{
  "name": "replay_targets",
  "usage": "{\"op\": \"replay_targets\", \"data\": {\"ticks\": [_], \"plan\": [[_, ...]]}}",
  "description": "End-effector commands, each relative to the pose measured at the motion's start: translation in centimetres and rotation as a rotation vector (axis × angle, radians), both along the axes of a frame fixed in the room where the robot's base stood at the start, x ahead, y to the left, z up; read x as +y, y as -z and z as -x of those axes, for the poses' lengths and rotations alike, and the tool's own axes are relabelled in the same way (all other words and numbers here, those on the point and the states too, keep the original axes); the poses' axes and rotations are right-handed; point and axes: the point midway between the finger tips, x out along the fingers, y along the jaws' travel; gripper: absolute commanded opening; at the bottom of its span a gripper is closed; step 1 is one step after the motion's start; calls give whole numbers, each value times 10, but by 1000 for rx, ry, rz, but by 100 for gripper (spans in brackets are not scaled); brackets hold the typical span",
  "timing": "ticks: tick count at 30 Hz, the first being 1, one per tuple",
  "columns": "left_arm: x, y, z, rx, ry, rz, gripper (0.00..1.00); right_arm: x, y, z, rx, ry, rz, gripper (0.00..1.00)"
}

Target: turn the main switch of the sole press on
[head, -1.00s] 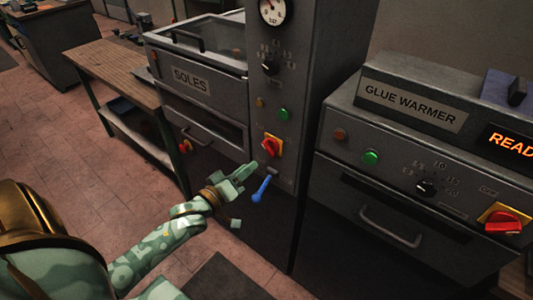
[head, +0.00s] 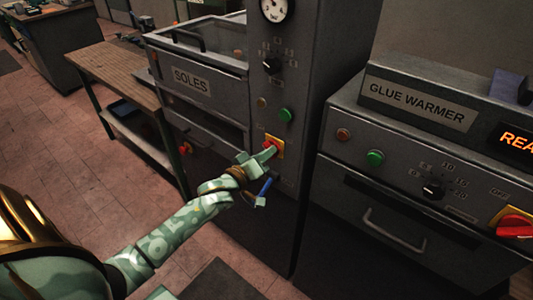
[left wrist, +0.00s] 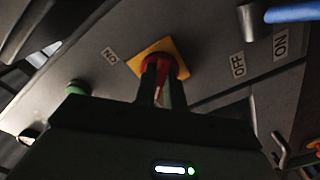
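The sole press (head: 200,85) is the grey machine with the SOLES plate. Its red rotary switch (head: 271,145) sits on a yellow plate (head: 281,150) low on the front column. My left gripper (head: 265,152) is at this switch, partly covering it. In the left wrist view the two green fingers (left wrist: 163,85) stand apart, with the red knob (left wrist: 163,65) showing between and behind their tips. Whether they touch it is hard to tell. A blue-handled lever (head: 264,187) is just below, partly hidden by the gripper; its blue handle (left wrist: 292,14) and OFF and ON labels show in the wrist view. My right gripper is out of view.
A green button (head: 286,115), a black dial (head: 271,66) and a gauge (head: 274,8) are above the switch. The glue warmer (head: 415,105), with its own red switch (head: 515,227), stands at the right. A wooden bench (head: 110,70) is at the left.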

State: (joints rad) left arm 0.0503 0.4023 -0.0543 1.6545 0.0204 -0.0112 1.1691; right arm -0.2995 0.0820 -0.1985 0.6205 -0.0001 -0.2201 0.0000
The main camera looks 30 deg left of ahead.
Motion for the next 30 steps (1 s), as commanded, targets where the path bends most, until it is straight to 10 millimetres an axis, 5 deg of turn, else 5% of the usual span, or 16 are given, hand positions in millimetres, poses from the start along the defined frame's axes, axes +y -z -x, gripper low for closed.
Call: {"op": "replay_targets", "data": {"ticks": [14, 30], "plan": [[0, -2, 0, -8, -1, -99, 0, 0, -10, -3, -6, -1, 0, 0], [1, -2, 0, -46, -2, -571, 0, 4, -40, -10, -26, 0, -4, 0]]}}
